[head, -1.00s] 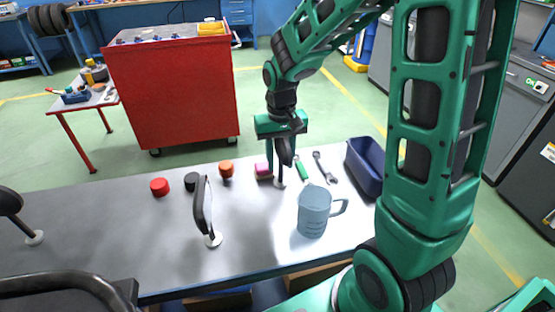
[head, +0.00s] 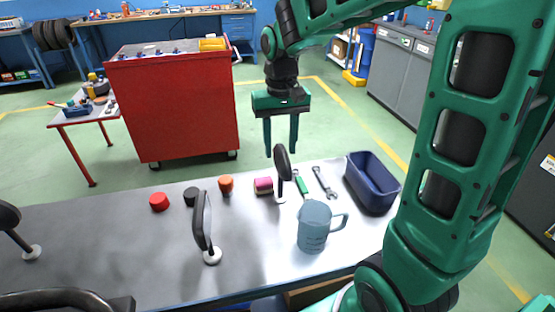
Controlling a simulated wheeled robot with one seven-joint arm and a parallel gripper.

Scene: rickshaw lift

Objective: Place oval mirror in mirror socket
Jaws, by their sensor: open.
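Three dark mirror heads on thin stems rise from white round feet on the grey workbench (head: 110,240). One small oval mirror (head: 283,162) stands upright right of the middle, its stem meeting a white foot (head: 279,199). A taller mirror (head: 203,220) stands nearer, seen almost edge-on. A third mirror (head: 9,215) is cut off at the left edge. I cannot tell for certain which is the task's mirror, nor whether any stem is fully seated. My gripper (head: 280,142) points down, open and empty, with its fingertips around or just behind the top of the small oval mirror.
A blue-grey jug (head: 315,228) and a dark blue bin (head: 372,183) stand at right. Wrenches (head: 324,184), a pink spool (head: 263,186) and red (head: 159,201), black (head: 191,196) and orange (head: 226,184) pieces lie along the back. A red cabinet (head: 175,110) stands behind.

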